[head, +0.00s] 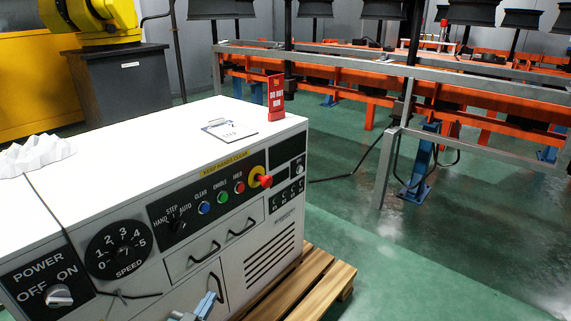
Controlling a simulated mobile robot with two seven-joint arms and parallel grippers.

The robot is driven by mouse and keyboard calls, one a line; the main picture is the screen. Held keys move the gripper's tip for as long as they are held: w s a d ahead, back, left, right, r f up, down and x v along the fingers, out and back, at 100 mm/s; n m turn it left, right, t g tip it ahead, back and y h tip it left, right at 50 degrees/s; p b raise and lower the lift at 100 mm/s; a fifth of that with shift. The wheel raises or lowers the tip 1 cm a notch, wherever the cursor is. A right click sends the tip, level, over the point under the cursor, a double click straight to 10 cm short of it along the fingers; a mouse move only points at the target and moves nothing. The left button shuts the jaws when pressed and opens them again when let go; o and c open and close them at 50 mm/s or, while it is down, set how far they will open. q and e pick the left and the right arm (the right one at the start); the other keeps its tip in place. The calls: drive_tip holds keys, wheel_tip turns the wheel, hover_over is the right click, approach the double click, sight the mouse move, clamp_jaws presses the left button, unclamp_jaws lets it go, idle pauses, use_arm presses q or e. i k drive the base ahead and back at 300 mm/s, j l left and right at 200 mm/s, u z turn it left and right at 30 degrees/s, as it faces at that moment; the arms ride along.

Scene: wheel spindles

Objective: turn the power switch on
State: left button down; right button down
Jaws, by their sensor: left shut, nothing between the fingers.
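The power switch (59,295) is a silver knob on a black panel (25,309) at the lower left of the head view. The panel is marked POWER, with OFF left of the knob and ON above it to the right. Which mark the knob points at is too small to tell. My left gripper (207,304) shows at the bottom edge, to the right of the switch and apart from it. It is shut and empty, in front of the cabinet's lower door. Most of its arm is out of view. My right gripper is not in view.
The white cabinet (150,150) also carries a speed dial (118,250), a mode selector, coloured buttons and a red emergency stop (265,181). A dark cable (48,207) hangs down its front beside the switch. A wooden pallet (311,288) lies underneath. Open green floor lies right.

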sight(57, 295)
drive_tip(key=k+j, duration=0.2)
drive_tip(key=k, duration=0.3)
drive_tip(key=k+j, duration=0.2)
drive_tip(key=k, duration=0.25)
